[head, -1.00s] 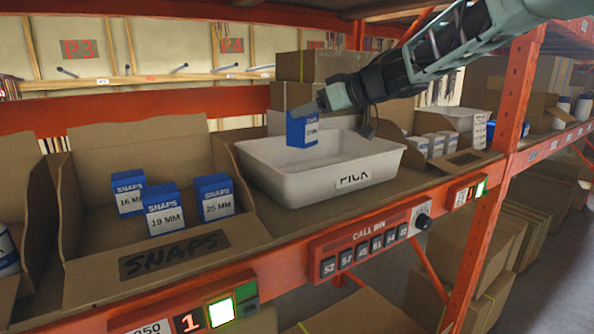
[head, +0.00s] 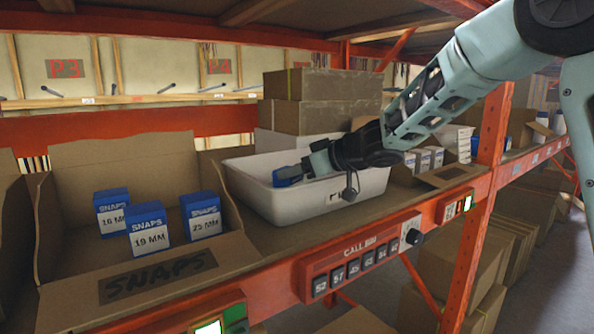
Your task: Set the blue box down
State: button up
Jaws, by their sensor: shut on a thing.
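The blue box (head: 287,174) is held inside the white bin (head: 251,197), below the level of its far rim. My gripper (head: 305,171) is shut on it and reaches in from the right. The lower part of the box is hidden by the bin's front wall, so I cannot tell whether it touches the floor of the bin.
A cardboard bin marked SNAPS (head: 160,275) on the left holds blue-and-white boxes (head: 148,229). Brown cartons (head: 322,101) are stacked behind the white bin. An orange upright (head: 478,190) stands to the right. A call-button panel (head: 362,261) runs along the shelf front.

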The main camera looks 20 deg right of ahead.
jog(key=shift+f, duration=0.1)
jog(key=o, duration=1.1)
jog(key=shift+c, duration=0.2)
jog(key=shift+s+d+r, duration=0.1)
jog(key=shift+d+r, duration=0.1)
jog(key=shift+r, duration=0.05)
jog(key=b+v, duration=0.2)
jog(key=v, duration=0.9)
jog(key=shift+s, duration=0.25)
jog(key=shift+d+r, duration=0.1)
jog(key=shift+d, duration=0.05)
